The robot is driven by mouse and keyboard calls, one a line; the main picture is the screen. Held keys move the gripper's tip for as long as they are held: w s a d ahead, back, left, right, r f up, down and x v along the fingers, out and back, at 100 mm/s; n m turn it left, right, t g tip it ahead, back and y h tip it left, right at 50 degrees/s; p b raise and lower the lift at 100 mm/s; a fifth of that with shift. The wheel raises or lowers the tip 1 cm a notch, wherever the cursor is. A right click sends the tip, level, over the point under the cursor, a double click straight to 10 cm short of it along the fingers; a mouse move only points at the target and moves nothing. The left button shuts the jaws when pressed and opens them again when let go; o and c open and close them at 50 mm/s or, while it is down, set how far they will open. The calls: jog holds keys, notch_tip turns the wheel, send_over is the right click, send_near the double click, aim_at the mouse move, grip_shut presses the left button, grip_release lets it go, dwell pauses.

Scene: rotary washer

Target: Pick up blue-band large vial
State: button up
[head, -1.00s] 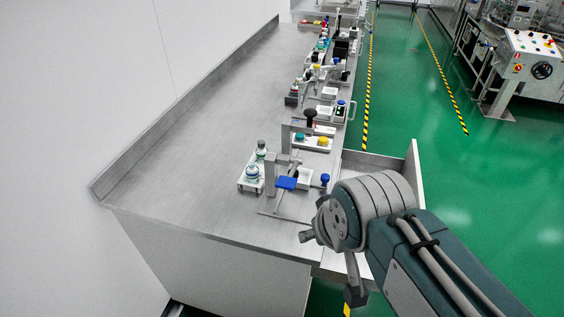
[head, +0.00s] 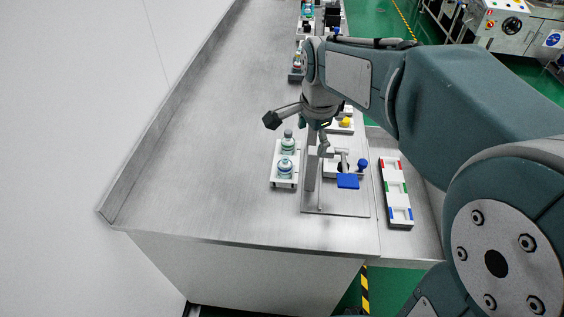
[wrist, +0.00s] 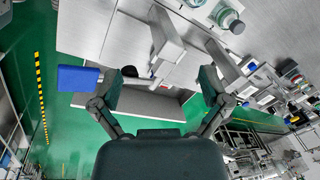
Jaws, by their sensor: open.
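Two large vials stand upright in a white rack (head: 283,182) on the counter. The nearer one (head: 286,170) shows a blue band; the farther one (head: 288,143) looks greenish, its band unclear. My gripper (head: 298,134) is open and empty, above and behind the rack, its fingers spread either side of the farther vial in the picture. One vial (wrist: 230,18) stands at the top right there, beyond the right finger; I cannot tell which one.
The rotary washer stand (head: 311,185) with its blue pad (head: 348,181) is right of the rack, close to my gripper. A tray with red, green and blue marks (head: 398,192) lies further right. The counter (head: 215,150) left of the rack is clear.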

aim_at(285, 161)
jog(key=w+a+f+m, duration=0.1)
jog(key=w+f+m, duration=0.1)
jog(key=w+a+f+m+g, duration=0.1)
jog(key=w+f+m, duration=0.1)
jog(key=w, duration=0.1)
jog(key=w+a+f+m, duration=0.1)
jog(key=w+f+m, duration=0.1)
jog(key=f, duration=0.1)
jog(key=shift+w+a+g, duration=0.3)
jog(key=shift+a+g, duration=0.1)
jog(key=shift+w+a+f+m, duration=0.1)
jog(key=shift+a+f+m, duration=0.1)
jog(key=shift+m, duration=0.1)
notch_tip(285, 161, down, 5)
jog(key=shift+d+f, duration=0.15)
jog(key=f, duration=0.5)
jog(key=shift+a+f, duration=0.15)
jog(key=shift+a, duration=0.25)
jog(key=c, duration=1.1)
